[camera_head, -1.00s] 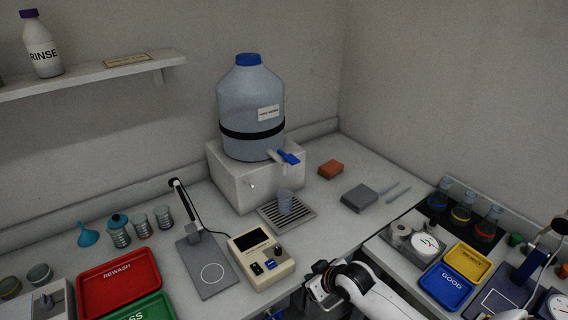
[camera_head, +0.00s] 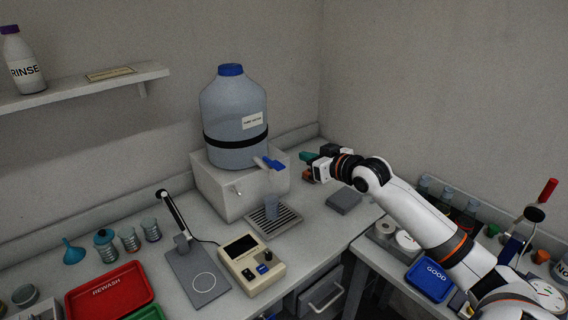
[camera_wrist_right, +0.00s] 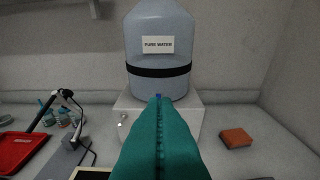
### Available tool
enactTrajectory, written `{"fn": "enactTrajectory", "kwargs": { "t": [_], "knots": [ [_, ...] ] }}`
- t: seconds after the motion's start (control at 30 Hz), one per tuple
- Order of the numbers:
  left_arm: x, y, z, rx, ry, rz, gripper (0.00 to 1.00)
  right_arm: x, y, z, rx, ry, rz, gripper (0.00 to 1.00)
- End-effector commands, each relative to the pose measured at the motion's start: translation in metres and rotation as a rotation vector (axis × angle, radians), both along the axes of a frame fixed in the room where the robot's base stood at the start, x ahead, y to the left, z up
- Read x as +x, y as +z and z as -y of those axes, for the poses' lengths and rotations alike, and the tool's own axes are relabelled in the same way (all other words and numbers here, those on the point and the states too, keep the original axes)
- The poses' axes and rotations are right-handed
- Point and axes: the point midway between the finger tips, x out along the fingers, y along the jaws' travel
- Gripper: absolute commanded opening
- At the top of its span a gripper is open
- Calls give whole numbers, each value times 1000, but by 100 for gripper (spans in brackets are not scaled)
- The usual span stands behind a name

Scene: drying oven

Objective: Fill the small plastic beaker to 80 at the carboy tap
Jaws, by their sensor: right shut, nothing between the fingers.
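The carboy (camera_head: 234,112) stands on a white block in the head view, with a black band and a blue cap. Its blue tap handle (camera_head: 272,163) sticks out at the lower right front. The small beaker (camera_head: 272,205) stands below the tap on the drip grate (camera_head: 289,222); its fill level is too small to read. My right gripper (camera_head: 306,157) is to the right of the tap, apart from it in the head view. In the right wrist view its green fingers (camera_wrist_right: 160,120) are together and empty, and hide most of the tap. My left gripper is not in view.
An orange sponge (camera_wrist_right: 236,138) and a grey block (camera_head: 344,200) lie right of the carboy. A control box (camera_head: 251,265) and a lamp stand (camera_head: 197,276) are at the front. A red tray (camera_head: 108,292) is at lower left.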

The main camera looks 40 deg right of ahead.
Motion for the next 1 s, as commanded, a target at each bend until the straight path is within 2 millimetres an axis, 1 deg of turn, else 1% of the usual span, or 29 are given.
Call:
{"fn": "enactTrajectory", "kwargs": {
  "t": [0.17, 0.27, 0.5, 0.67, 0.7, 0.8, 0.9, 1.0],
  "knots": [
    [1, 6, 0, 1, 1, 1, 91, 12, -1, 0, 3, -2, 2, 0],
    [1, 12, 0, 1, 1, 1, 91, 27, -2, -2, 3, -1, 3, 0],
    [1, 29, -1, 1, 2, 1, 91, 74, -14, -6, 5, -1, 1, 0],
    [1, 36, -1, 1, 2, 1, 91, 101, -22, -9, 2, 0, 0, 0],
    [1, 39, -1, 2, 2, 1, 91, 97, -34, -8, 1, 0, -6, 0],
    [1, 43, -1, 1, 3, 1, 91, 96, -48, -8, 0, 0, -5, 0],
    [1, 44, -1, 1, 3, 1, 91, 96, -58, -8, -1, 0, -3, 0],
    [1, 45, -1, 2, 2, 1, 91, 96, -63, -8, 0, 0, -2, 0]
  ]
}}
